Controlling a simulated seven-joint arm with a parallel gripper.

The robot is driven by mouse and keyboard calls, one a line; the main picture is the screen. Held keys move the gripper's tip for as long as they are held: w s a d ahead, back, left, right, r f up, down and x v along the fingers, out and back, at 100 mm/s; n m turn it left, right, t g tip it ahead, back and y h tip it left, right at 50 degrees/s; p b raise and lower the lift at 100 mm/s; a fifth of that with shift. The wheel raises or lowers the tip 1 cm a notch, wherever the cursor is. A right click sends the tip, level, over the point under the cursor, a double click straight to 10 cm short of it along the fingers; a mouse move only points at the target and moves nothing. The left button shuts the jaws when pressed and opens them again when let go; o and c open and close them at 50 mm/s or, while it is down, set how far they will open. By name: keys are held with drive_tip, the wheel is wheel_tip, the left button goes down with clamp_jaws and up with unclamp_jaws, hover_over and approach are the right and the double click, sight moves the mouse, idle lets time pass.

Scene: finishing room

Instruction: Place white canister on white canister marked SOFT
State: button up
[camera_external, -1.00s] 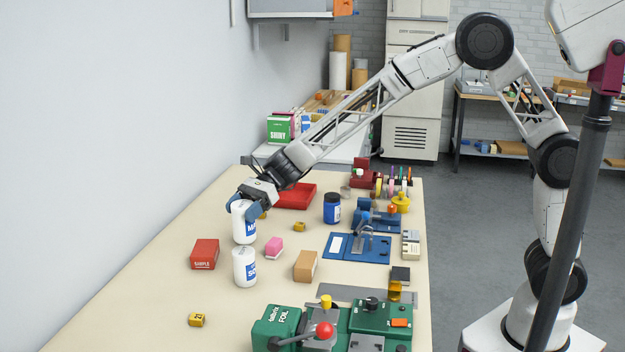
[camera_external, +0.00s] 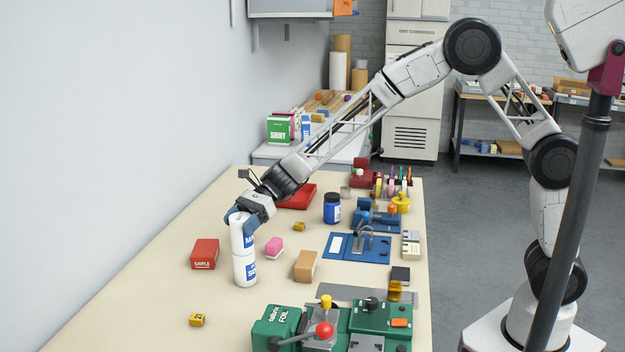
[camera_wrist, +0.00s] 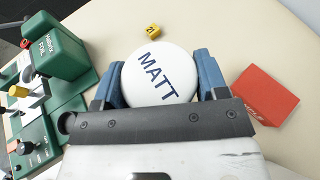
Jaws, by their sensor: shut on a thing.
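My gripper (camera_external: 241,217) is shut on a white canister (camera_external: 239,240) with a blue label; its round lid reads MATT in the wrist view (camera_wrist: 158,73). The blue fingers clasp it from both sides, and it looks upright. The other white canister (camera_external: 244,271), with a blue label starting "SO", stands on the table. In the external view the held canister lines up right above it and overlaps its top. I cannot tell whether the two touch. In the wrist view the lower canister is hidden beneath the held one.
A red box (camera_external: 204,254) stands to the left and a pink block (camera_external: 274,247) to the right. A tan block (camera_external: 306,266), a yellow numbered cube (camera_external: 197,320) and a green foil machine (camera_external: 275,327) are nearer the camera. A blue jar (camera_external: 332,208) stands farther back.

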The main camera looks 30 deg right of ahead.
drive_tip(key=o, duration=1.1)
drive_tip(key=shift+d+r, duration=0.1)
drive_tip(key=shift+r, duration=0.05)
drive_tip(key=shift+v, duration=5.95)
